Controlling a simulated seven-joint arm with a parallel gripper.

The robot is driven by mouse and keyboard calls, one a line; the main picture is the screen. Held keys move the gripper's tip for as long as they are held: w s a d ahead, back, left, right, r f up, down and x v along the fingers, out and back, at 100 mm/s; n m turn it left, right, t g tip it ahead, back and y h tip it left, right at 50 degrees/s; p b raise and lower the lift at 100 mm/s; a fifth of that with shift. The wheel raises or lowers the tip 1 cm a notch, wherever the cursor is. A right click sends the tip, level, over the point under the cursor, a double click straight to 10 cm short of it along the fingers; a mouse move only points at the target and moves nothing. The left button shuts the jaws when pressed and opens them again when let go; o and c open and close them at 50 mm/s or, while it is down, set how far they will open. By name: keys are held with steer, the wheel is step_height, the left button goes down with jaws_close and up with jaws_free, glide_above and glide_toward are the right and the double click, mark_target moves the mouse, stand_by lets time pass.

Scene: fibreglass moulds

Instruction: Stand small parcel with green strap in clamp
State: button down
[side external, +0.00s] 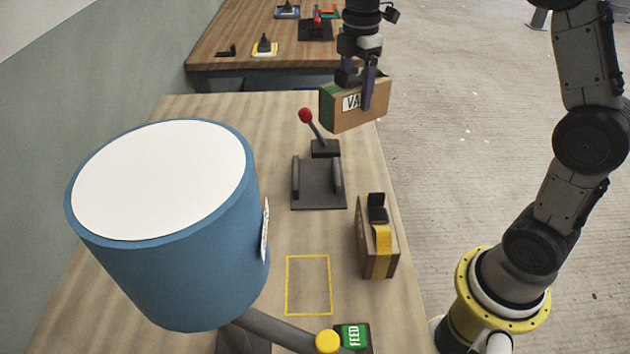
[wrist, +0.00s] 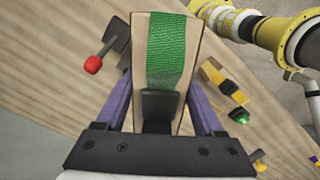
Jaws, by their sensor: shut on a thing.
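The small parcel with the green strap (side external: 345,113) is a brown cardboard box with a white label. My gripper (side external: 367,88) is shut on it and holds it in the air above the table, beyond the clamp and to its right. In the wrist view the parcel (wrist: 185,28) fills the space between the purple fingers (wrist: 160,115), its green strap facing the camera. The clamp (side external: 319,188) is a dark base with two upright jaws and a red-knobbed lever (side external: 306,116). Nothing stands between its jaws. The red knob also shows in the wrist view (wrist: 92,65).
A second parcel with a yellow strap (side external: 376,245) stands right of the clamp. A yellow outlined rectangle (side external: 308,313) on the table is empty. A large blue drum (side external: 180,270) blocks the left side. A green FEED button (side external: 351,336) is at the front. Another table (side external: 225,50) stands behind.

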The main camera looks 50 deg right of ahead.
steer(key=s+a+f+n, duration=0.3)
steer(key=s+a+n, duration=0.5)
steer(key=n, duration=0.4)
glide_above(313, 182)
steer(key=shift+f, duration=6.4)
steer(key=shift+f, duration=0.15)
jaws_free()
